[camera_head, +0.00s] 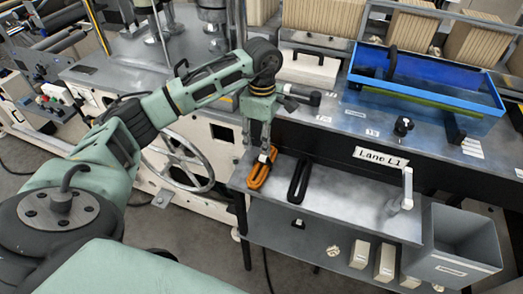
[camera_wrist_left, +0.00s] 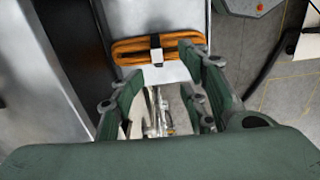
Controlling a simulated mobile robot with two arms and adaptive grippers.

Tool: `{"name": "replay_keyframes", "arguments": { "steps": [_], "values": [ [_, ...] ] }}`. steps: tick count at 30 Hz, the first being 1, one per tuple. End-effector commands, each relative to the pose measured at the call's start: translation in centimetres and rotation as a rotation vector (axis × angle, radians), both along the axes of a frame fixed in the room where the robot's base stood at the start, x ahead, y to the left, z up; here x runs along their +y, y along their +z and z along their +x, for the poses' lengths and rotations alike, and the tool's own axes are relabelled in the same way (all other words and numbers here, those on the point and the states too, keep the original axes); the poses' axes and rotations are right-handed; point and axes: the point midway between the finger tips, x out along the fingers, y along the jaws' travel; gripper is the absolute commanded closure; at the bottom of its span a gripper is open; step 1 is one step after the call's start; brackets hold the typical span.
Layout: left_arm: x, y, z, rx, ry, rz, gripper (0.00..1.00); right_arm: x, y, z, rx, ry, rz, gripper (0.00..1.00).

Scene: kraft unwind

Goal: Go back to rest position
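My left gripper (camera_head: 258,148) hangs pointing down over the left end of a grey metal side shelf (camera_head: 335,205). An orange coiled loop (camera_head: 258,175) with a black band and a pale tag lies on that shelf, just below the fingertips. In the left wrist view, the fingers (camera_wrist_left: 165,92) are spread apart with nothing between them, and the orange loop (camera_wrist_left: 128,50) lies beyond their tips. A black loop (camera_head: 299,181) lies to the right of the orange one. My right gripper is not in view.
A handwheel (camera_head: 178,160) stands left of the shelf. A blue bin (camera_head: 425,85) sits on the bench behind, near the "Lane L1" sign (camera_head: 381,158). A grey open bin (camera_head: 455,245) stands at the right. Small boxes (camera_head: 385,262) are on the lower shelf. The side shelf's middle is clear.

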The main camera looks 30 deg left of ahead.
Motion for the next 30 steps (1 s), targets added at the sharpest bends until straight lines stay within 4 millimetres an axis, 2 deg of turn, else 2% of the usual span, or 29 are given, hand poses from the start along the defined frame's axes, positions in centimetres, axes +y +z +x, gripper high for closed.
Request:
{"name": "replay_keyframes", "arguments": {
  "steps": [3, 7, 14, 17, 20, 23, 24, 26, 27, 29, 30],
  "values": [
    [0.0, 1.7, 0.1, -0.002, 0.0, 0.0, 0.6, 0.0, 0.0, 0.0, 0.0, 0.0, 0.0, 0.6],
    [0.0, 2.7, 0.0, 0.0, -0.001, 0.0, 0.6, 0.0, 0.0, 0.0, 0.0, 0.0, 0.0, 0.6],
    [-0.3, 2.8, 0.0, -0.001, -0.003, -0.007, 0.6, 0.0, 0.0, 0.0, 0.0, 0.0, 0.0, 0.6],
    [-2.3, 2.1, 0.2, -0.017, -0.014, -0.065, 0.6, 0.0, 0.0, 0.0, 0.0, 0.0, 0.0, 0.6],
    [-7.2, 0.9, 0.4, -0.053, -0.032, -0.211, 0.6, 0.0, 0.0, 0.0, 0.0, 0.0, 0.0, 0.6],
    [-14.4, 0.5, 0.1, -0.092, -0.027, -0.445, 0.6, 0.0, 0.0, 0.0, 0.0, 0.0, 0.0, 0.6],
    [-17.5, 0.8, -0.3, -0.102, -0.015, -0.555, 0.6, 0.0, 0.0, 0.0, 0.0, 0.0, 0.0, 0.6],
    [-22.0, 1.9, -0.9, -0.112, 0.021, -0.729, 0.6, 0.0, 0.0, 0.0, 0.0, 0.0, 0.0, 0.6],
    [-24.8, 3.1, -1.3, -0.111, 0.058, -0.853, 0.6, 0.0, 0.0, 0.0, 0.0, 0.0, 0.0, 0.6],
    [-28.6, 5.5, -1.9, -0.103, 0.133, -1.052, 0.6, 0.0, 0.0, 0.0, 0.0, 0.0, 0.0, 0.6],
    [-30.6, 7.4, -2.2, -0.09, 0.197, -1.183, 0.6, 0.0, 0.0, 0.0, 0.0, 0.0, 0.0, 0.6]
  ]
}}
